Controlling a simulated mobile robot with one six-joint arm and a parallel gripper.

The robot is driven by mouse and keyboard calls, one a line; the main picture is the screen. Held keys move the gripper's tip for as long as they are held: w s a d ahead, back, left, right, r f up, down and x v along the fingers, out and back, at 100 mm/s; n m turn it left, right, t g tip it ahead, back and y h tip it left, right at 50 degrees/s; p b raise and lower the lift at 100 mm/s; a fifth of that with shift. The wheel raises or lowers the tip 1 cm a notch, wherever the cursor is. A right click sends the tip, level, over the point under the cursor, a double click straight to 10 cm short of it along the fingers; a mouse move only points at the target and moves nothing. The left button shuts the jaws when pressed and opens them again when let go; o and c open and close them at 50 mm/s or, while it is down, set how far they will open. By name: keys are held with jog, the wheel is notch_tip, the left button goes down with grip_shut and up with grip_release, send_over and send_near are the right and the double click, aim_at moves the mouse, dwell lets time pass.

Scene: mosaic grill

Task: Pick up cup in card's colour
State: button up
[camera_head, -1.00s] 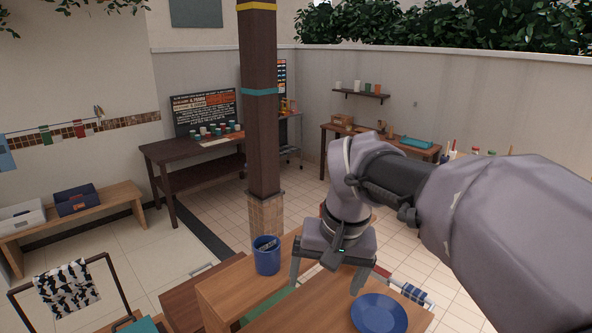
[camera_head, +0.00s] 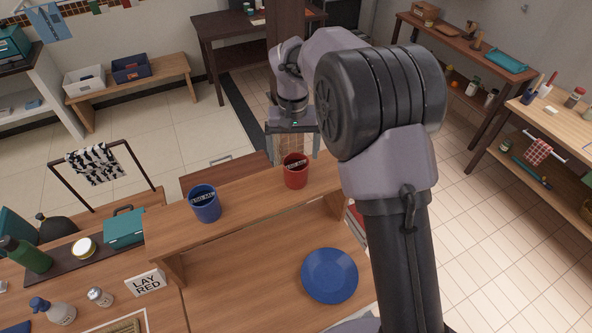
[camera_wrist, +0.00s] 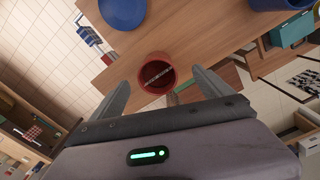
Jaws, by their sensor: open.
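The card (camera_head: 146,283) is a white sign reading "LAY RED", standing on the counter at the lower left of the head view. A red cup (camera_head: 295,178) with a dark label stands upright on the raised wooden shelf. A blue cup (camera_head: 205,209) stands to its left on the same shelf. My gripper (camera_head: 293,146) is open and empty, just behind the red cup in the head view. In the wrist view the red cup (camera_wrist: 155,85) appears between the two finger tips; I cannot tell whether they touch it.
A blue plate (camera_head: 329,275) lies on the lower counter in front of the shelf. Tiled floor is open behind the shelf.

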aim_at(296, 169)
jog(key=f, duration=0.3)
jog(key=w+f, duration=0.1)
jog(key=f, duration=0.2)
jog(key=f+p, duration=0.1)
jog(key=f, duration=0.2)
jog(key=shift+w+d, duration=0.15)
jog(key=shift+d, duration=0.2)
jog(key=shift+c, duration=0.4)
jog(key=shift+r, duration=0.1)
jog(key=c, duration=1.5)
